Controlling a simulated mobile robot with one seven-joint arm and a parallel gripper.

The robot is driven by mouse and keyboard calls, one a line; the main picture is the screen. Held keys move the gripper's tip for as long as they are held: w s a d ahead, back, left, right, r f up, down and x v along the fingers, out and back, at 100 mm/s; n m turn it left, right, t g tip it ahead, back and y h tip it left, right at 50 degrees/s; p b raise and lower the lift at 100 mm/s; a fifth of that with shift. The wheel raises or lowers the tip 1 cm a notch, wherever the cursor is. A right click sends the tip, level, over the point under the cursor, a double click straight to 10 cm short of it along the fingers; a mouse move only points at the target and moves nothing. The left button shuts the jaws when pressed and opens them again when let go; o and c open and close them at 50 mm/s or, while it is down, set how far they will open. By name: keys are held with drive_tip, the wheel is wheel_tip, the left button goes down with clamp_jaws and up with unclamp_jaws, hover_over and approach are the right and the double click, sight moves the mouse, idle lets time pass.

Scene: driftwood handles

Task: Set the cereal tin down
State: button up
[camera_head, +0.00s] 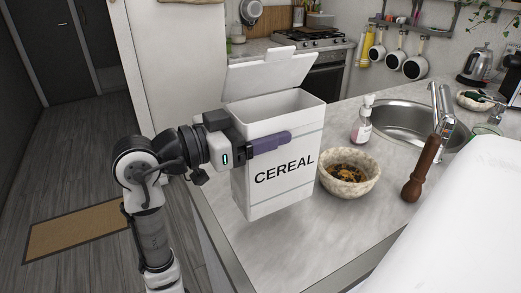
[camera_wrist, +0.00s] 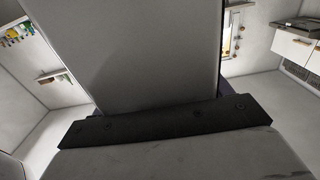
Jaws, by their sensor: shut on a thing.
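The cereal tin (camera_head: 285,170) is a tall white box marked CEREAL, with its hinged lid (camera_head: 268,76) standing open. It is upright with a slight tilt in the picture, at the near left part of the countertop (camera_head: 295,237). My gripper (camera_head: 250,147) is shut on the upper part of the tin, with one purple finger across its front face. The other finger is hidden. In the wrist view the tin's pale side (camera_wrist: 160,55) fills the middle, close to the gripper's dark edge (camera_wrist: 170,122). I cannot tell whether the tin's base touches the counter.
A speckled bowl (camera_head: 349,183) with dark and yellowish contents stands right of the tin. Behind it are a soap bottle (camera_head: 362,122) and a sink (camera_head: 395,120). A wooden mill (camera_head: 421,172) stands farther right. The counter in front of the tin is clear.

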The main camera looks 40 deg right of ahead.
drive_tip(key=shift+f, duration=2.8)
drive_tip(key=shift+f, duration=0.2)
drive_tip(key=o, duration=1.6)
drive_tip(key=shift+r, duration=0.1)
drive_tip(key=shift+b+v, duration=1.8)
drive_tip(key=shift+v, duration=4.2)
drive_tip(key=shift+w+r, duration=0.1)
drive_tip(key=shift+r, duration=0.1)
